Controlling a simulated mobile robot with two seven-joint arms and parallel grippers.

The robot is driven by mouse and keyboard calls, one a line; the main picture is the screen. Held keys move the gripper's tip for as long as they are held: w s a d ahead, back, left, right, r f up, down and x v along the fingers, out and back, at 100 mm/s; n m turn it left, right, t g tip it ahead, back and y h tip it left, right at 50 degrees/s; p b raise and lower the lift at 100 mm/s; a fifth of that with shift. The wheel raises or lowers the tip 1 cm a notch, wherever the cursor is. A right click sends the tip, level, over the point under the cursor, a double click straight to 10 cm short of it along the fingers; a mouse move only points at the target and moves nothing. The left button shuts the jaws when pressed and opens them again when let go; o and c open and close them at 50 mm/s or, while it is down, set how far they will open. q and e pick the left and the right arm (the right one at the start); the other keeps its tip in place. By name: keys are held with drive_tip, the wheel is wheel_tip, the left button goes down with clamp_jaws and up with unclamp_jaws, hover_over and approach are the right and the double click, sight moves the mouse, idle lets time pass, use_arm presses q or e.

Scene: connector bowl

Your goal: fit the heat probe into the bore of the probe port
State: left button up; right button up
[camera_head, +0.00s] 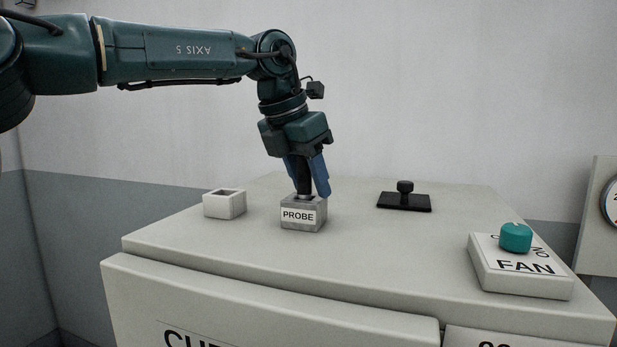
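The probe port is a grey block (303,214) with a white PROBE label on its front, near the middle of the top surface. My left gripper (307,182) points down just above it, its blue fingers on either side of a dark, upright probe (304,178). The fingers look shut on this heat probe. The probe's lower end reaches the top of the block, where the bore is; the fingers and block hide how deep it goes. My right gripper is not in view.
A white block with a square opening (224,205) stands left of the port. A black plate with a knob (404,198) lies to the right.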

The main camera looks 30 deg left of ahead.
use_arm(q)
drive_tip(key=shift+r, duration=0.2)
drive_tip(key=shift+s+a+r, duration=0.1)
drive_tip(key=shift+a+r, duration=0.05)
drive_tip(key=shift+r, duration=0.2)
drive_tip(key=v, duration=1.1)
drive_tip(key=shift+s, duration=0.15)
